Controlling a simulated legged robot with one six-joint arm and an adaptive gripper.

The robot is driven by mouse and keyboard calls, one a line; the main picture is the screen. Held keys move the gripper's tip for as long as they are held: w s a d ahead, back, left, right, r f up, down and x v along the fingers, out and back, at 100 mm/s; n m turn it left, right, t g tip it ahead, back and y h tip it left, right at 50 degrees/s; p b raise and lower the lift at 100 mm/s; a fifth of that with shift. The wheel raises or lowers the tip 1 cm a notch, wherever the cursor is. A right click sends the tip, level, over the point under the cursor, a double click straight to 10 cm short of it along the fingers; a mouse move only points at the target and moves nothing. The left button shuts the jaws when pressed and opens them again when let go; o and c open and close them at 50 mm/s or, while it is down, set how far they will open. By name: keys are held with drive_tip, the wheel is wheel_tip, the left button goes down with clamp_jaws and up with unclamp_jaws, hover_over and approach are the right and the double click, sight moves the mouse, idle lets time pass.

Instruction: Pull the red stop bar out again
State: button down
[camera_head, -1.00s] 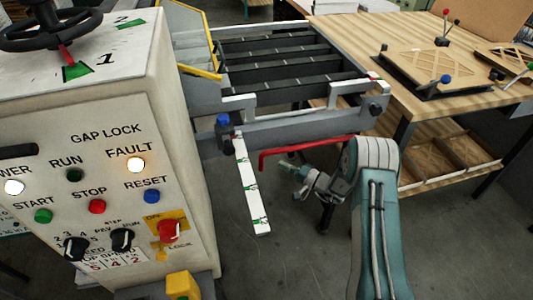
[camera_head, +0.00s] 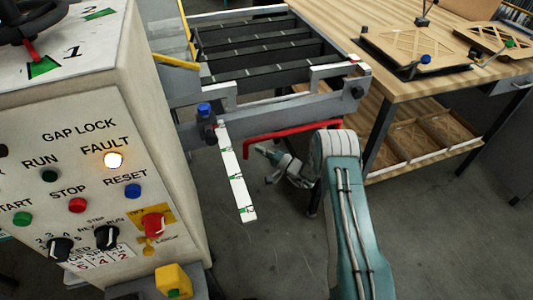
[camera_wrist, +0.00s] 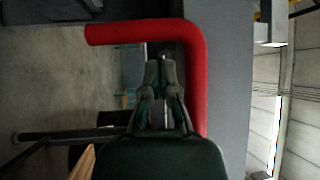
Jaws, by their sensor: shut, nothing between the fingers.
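The red stop bar (camera_head: 292,130) sticks out beside the conveyor's front rail in the head view, with a bent end at its left. In the wrist view the bar (camera_wrist: 135,31) crosses above my fingertips, bends, and runs down along the right of my gripper. My gripper (camera_head: 261,151) is just below the bar in the head view, inside its bend. In the wrist view my gripper (camera_wrist: 165,62) has its fingers together with nothing held. Whether a finger touches the bar cannot be told.
A control cabinet (camera_head: 85,175) with a lit FAULT lamp (camera_head: 113,160) fills the left. A white marked scale strip (camera_head: 236,175) hangs left of my gripper. The conveyor's grey rail (camera_head: 270,112) is behind the bar. A wooden table (camera_head: 400,75) stands at right. Floor below is clear.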

sight(249, 144)
drive_tip(key=x, duration=0.4)
drive_tip(key=shift+w+a, duration=0.2)
drive_tip(key=shift+a, duration=0.15)
drive_tip(key=s+n+y, duration=0.1)
drive_tip(key=n+y, duration=0.1)
drive_tip(key=s+d+n+y, duration=0.1)
drive_tip(key=n, duration=0.1)
drive_tip(key=shift+s+f+t+y, duration=0.3)
drive_tip(key=shift+s+y, duration=0.05)
drive_tip(key=shift+y, duration=0.05)
drive_tip(key=shift+a, duration=0.1)
